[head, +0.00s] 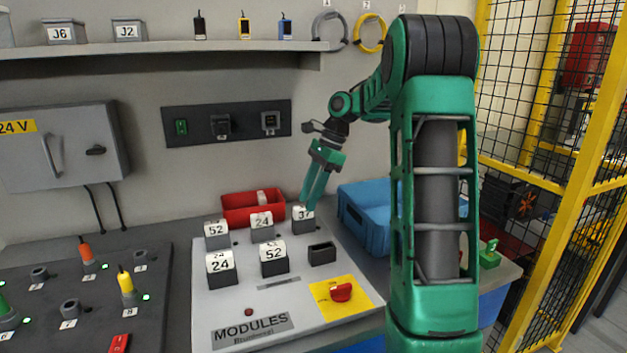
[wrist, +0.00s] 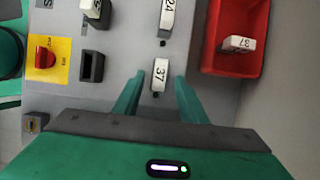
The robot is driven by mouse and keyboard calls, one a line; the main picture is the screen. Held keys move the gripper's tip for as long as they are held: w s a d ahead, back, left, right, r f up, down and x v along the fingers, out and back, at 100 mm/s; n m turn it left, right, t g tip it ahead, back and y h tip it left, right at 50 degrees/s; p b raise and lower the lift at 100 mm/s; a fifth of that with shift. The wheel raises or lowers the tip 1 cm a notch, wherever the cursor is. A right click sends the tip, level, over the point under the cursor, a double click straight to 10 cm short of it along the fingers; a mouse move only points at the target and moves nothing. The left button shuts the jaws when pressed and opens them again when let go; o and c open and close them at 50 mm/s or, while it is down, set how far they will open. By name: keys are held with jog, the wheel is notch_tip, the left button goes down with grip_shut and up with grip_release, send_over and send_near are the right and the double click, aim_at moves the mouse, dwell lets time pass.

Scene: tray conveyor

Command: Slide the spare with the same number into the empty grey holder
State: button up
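The empty grey holder (head: 321,254) is an open dark box at the front right of the module panel; it also shows in the wrist view (wrist: 92,66). Behind it stands a block labelled 37 (head: 303,220), seen in the wrist view (wrist: 160,77) too. Another piece labelled 37 (wrist: 236,44) lies in the red bin (wrist: 255,69). My gripper (head: 308,207) points down at the upright 37 block. In the wrist view its open fingers (wrist: 157,97) lie on either side of that block, with gaps on both sides. I cannot tell the exact height of the fingertips.
Other blocks labelled 52 (head: 216,236), 24 (head: 262,229), 24 (head: 221,269) and 52 (head: 273,261) stand on the panel (head: 210,315). A red knob on a yellow plate (head: 341,292) sits in front. A blue crate (head: 366,233) stands right of the red bin.

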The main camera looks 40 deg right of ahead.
jog(key=v, duration=0.7)
jog(key=shift+d+r, duration=0.2)
jog(key=shift+r, duration=0.15)
jog(key=shift+a, duration=0.1)
jog(key=s+a+f+n+h, duration=0.2)
jog(key=s+a+f+n, duration=0.1)
jog(key=s+a+n, duration=0.45)
jog(key=s+f+n, duration=0.2)
jog(key=s+f, duration=0.1)
jog(key=s, duration=0.5)
jog(key=s+f+n+g+h, duration=0.1)
jog(key=s+f+n, duration=0.2)
jog(key=s, duration=0.6)
jog(key=s+a+f+n+h, duration=0.1)
jog(key=s+f, duration=0.3)
jog(key=s, duration=0.4)
jog(key=shift+s+a+f+n, duration=0.1)
jog(key=shift+s+n, duration=0.2)
jog(key=shift+n, duration=0.35)
